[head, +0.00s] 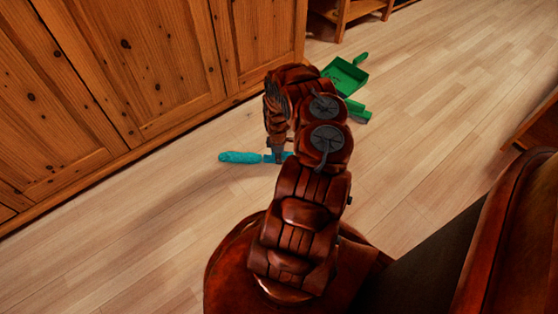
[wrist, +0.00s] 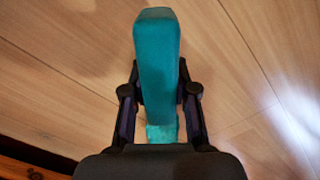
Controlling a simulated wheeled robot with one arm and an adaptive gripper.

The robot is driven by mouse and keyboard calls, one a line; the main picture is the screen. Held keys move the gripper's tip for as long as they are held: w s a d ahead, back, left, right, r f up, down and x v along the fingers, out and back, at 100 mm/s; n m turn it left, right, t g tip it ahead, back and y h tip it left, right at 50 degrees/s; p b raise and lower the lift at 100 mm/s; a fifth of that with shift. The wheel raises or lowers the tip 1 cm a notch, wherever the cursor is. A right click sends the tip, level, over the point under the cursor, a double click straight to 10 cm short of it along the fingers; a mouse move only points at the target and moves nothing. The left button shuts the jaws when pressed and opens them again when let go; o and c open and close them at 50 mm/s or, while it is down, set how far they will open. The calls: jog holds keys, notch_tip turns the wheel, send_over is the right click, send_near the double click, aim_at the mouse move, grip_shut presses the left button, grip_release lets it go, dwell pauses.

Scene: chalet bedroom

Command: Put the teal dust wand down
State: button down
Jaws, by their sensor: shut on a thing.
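The teal dust wand (head: 240,157) is low over the wooden floor beside the cabinet in the head view. I cannot tell whether it touches the floor. In the wrist view the wand (wrist: 156,70) lies lengthwise between the two dark fingers of my gripper (wrist: 160,105), which is shut on it. In the head view my gripper (head: 276,152) is partly hidden behind my arm, and so is part of the wand.
A wooden cabinet (head: 130,75) lines the left side. A green dustpan (head: 346,74) and another green piece (head: 357,110) lie on the floor beyond my arm. The plank floor (head: 430,110) is clear to the right. A wooden piece of furniture (head: 535,125) stands at the right edge.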

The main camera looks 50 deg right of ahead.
jog(key=shift+f, duration=0.4)
jog(key=c, duration=0.8)
grip_release()
